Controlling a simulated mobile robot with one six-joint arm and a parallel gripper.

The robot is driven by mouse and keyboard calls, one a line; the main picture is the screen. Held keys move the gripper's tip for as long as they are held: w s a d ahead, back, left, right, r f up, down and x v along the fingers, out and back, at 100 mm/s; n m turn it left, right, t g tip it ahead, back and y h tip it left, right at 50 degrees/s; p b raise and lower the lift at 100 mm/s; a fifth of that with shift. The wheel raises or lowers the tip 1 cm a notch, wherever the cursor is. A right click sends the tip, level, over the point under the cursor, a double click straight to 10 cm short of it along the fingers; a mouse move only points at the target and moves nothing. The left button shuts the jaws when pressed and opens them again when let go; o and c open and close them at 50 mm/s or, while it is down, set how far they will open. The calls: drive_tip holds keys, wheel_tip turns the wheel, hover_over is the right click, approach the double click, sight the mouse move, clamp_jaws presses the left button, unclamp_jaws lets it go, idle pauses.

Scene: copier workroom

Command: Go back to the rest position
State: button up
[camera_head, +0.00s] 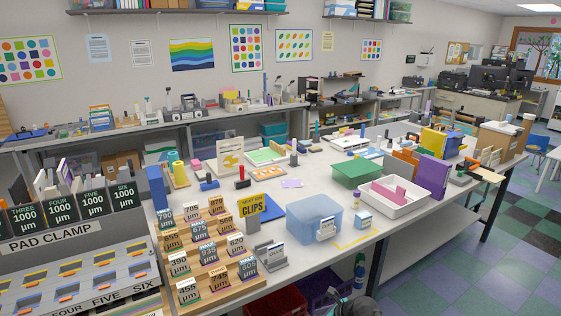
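My gripper does not show in the head camera view, so its pose and whether it holds anything are hidden. The task names no object. A long white worktable (300,185) fills the middle of the view. On its near left part stands a stepped wooden rack (222,283) with several cards marked in µm. A yellow "CLIPS" sign (250,207) stands behind the rack's right side. A translucent blue bin (313,218) stands near the front edge, with small labelled cards beside it.
A white tray (392,210) with a pink item, a green box (357,174) and a purple upright binder (432,176) stand on the right part. A "PAD CLAMP" unit (75,262) stands at the left. Checkered floor (490,250) is open at the right.

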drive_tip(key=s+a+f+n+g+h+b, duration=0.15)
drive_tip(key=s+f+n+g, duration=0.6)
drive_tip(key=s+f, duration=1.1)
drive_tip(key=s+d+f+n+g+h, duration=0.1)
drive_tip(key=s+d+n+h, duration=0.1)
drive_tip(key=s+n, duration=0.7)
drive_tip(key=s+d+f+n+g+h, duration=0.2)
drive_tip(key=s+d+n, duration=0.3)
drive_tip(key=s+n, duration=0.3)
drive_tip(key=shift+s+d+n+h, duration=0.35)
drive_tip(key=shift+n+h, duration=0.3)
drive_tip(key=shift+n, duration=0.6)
